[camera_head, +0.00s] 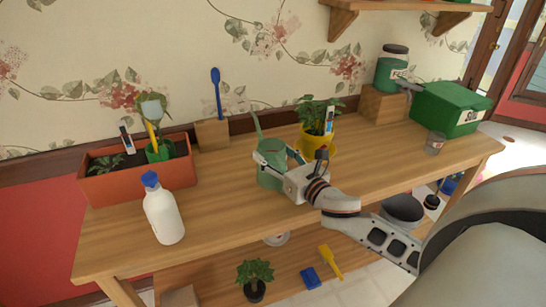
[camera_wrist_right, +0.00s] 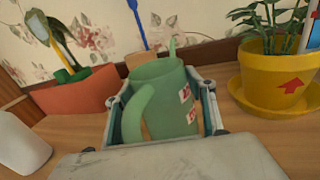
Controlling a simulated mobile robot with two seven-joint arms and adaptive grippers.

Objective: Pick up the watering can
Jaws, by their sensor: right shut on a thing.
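The green watering can (camera_head: 268,178) stands near the middle of the wooden table in the head view, with its thin spout rising behind it. In the right wrist view the watering can (camera_wrist_right: 160,100) fills the centre, its handle towards the camera and red-and-white labels on its side. My right gripper (camera_head: 272,166) reaches in from the right and is shut on the can, with one finger on each side of its body; the fingers also show in the wrist view (camera_wrist_right: 165,108). The can looks upright; whether its base touches the table is hard to tell. My left gripper is not in view.
A long terracotta planter (camera_head: 140,184) and a white bottle (camera_head: 164,212) are at left. A green box (camera_head: 450,108) and a glass jar (camera_head: 434,143) are at right. The table front is mostly clear.

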